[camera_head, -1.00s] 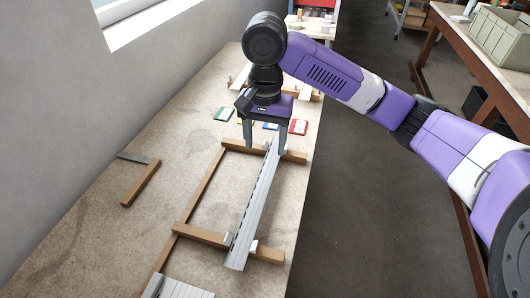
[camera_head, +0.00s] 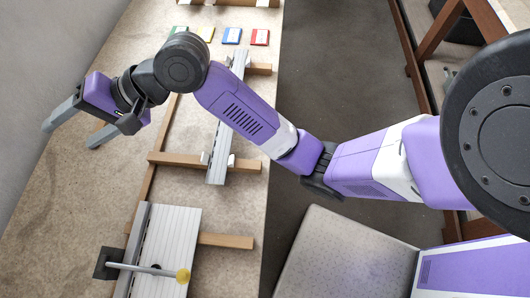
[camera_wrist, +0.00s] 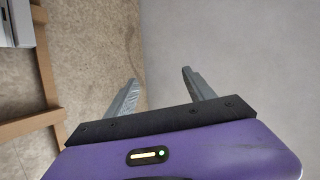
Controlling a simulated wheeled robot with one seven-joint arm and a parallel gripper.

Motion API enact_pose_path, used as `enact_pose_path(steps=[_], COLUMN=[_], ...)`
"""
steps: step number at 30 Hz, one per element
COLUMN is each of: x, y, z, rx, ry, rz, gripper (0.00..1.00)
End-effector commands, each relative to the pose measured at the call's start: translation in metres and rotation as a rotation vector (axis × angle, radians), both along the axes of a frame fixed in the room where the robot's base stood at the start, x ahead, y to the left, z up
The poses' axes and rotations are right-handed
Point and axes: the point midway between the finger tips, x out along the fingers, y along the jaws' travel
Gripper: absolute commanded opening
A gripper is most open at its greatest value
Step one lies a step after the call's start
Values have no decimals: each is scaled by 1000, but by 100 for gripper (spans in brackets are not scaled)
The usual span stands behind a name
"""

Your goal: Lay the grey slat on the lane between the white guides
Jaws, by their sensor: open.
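The grey slat (camera_head: 218,150) lies lengthwise across the wooden crossbars in the head view. Its near end passes between two white guides, one at its left (camera_head: 205,157) and one at its right (camera_head: 231,160). Its far end rests by the farther crossbar (camera_head: 259,69), and my arm hides part of its middle. My gripper (camera_head: 68,137) is open and empty, well to the left of the slat near the wall. In the wrist view my gripper (camera_wrist: 159,78) shows spread fingers with nothing between them.
A ribbed pale panel (camera_head: 175,235) lies at the near end of the wooden frame, with a yellow-tipped rod (camera_head: 140,268) over it. Several coloured cards (camera_head: 232,36) lie at the back. The wall (camera_head: 60,60) is close to my gripper on the left.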

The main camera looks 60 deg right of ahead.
Motion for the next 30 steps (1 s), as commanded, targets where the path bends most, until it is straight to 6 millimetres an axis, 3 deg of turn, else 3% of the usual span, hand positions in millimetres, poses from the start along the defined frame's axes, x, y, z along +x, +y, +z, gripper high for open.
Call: enact_pose_path(steps=[1, 6, 14, 22, 30], x=[-4, -18, -75, -178, -289], y=[14, 29, 22, -9, -52], z=[-2, -14, -61, -116, -130], rx=[36, 68, -55, -402, -849], ry=[-43, -182, -292, -337, -406], rz=[-18, -128, -316, -416, -331], gripper=[62, 62, 62, 62, 62])
